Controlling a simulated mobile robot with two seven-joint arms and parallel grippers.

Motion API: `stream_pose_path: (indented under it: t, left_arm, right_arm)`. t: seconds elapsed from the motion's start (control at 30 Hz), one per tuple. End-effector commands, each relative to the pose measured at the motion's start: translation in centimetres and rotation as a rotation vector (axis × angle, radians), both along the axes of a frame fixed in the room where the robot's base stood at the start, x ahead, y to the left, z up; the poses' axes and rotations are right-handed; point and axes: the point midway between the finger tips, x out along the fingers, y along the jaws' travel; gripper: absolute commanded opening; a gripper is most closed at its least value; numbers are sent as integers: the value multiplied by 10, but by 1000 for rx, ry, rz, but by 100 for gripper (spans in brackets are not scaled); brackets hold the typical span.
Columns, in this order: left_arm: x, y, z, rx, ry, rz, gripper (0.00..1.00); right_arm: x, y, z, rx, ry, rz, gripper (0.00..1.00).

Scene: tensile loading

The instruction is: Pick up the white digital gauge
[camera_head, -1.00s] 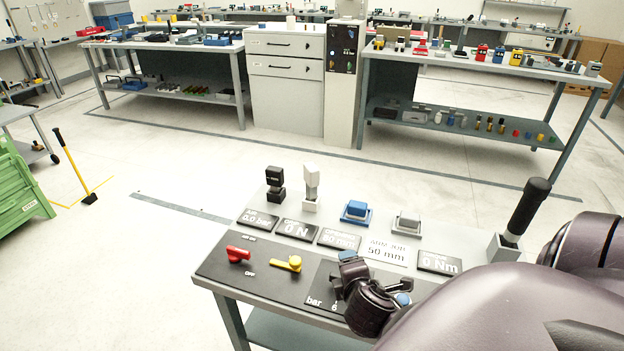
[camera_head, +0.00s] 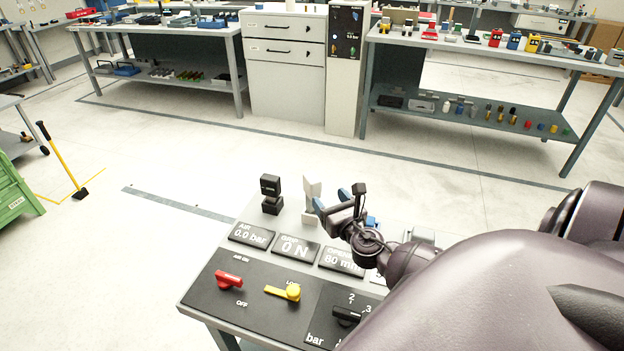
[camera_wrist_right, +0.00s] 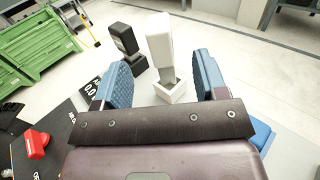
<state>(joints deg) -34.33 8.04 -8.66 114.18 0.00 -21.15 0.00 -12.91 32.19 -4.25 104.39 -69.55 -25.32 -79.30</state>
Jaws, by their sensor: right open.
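The white digital gauge (camera_head: 311,192) stands upright in a white base at the back of the near table, beside a black gauge (camera_head: 271,190) in a black base. My right gripper (camera_head: 332,199) is open just to the right of the white gauge, partly overlapping its lower part in the head view. In the right wrist view, the white gauge (camera_wrist_right: 161,55) stands beyond and between the two blue fingertips (camera_wrist_right: 160,85), apart from both. The black gauge (camera_wrist_right: 125,42) is left of it there. My left gripper is not in view.
The near table's panel carries a red handle (camera_head: 229,280), a yellow handle (camera_head: 284,293) and display plates (camera_head: 297,248). A blue block lies right of the gripper, mostly hidden. A green crate (camera_head: 14,192) stands on the floor at left. Floor behind the table is clear.

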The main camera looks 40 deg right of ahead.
Motion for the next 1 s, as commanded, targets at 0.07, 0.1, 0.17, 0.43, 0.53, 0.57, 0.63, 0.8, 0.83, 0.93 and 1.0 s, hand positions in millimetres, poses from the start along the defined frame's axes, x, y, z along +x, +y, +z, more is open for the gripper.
stream_pose_path:
  t: [0.07,0.1,0.17,0.43,0.53,0.57,0.63,0.8,0.83,0.93,1.0]
  left_arm:
    - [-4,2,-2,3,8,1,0]
    - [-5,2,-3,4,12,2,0]
    - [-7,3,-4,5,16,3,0]
    - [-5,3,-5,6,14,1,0]
    - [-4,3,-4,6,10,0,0]
    - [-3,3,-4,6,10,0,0]
    - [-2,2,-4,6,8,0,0]
    - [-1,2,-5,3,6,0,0]
    - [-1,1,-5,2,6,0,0]
    - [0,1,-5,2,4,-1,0]
    - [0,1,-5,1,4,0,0]
  right_arm:
    - [11,-3,1,-1,-3,1,66]
    - [17,-5,1,-1,-3,1,66]
    - [25,-7,2,-1,-3,1,66]
    - [48,-15,0,3,-1,0,66]
    - [53,-16,0,4,-2,0,66]
    - [56,-16,0,3,-3,0,66]
    - [64,-19,0,3,-3,-1,66]
    - [86,-25,-2,4,-2,-1,66]
    - [89,-26,-2,4,-2,0,66]
    - [96,-28,-2,4,-1,-1,66]
    - [98,-29,-2,4,-2,-1,66]
